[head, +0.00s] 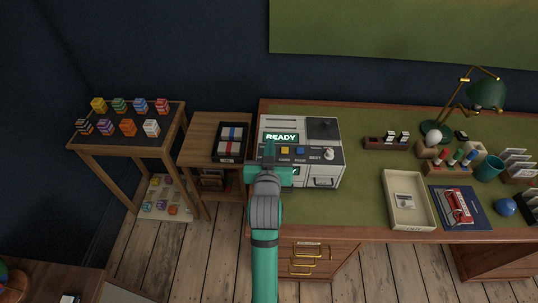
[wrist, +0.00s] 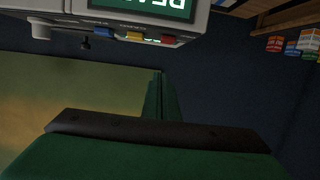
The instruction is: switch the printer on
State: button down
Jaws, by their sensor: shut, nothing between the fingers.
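The printer (head: 328,170) is a white and grey box on the left end of the green-topped desk. Its screen (head: 281,138) is lit and reads READY; part of it also shows upside down in the wrist view (wrist: 150,8). Below the screen are a yellow button (head: 285,150), a blue button (head: 300,150) and a pale knob (head: 329,154). The wrist view also shows a red button (wrist: 168,40). My gripper (head: 269,149) is shut and empty at the printer's left front, hiding part of the panel. Its fingers (wrist: 156,97) show below the buttons in the wrist view; contact cannot be told.
A small table with a black tray (head: 231,157) stands left of the desk. A stand with several colored blocks (head: 128,128) is farther left. A cream tray (head: 427,211), a lamp (head: 487,94) and stationery occupy the desk's right. Green desktop is clear right of the printer.

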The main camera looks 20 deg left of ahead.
jog(key=f, duration=0.1)
jog(key=w+f, duration=0.2)
jog(key=shift+a+f, duration=0.25)
jog(key=shift+s+a+f, duration=0.15)
jog(key=shift+f, duration=0.1)
jog(key=shift+d+f, duration=0.25)
jog(key=shift+d, duration=0.05)
jog(key=shift+a, duration=0.1)
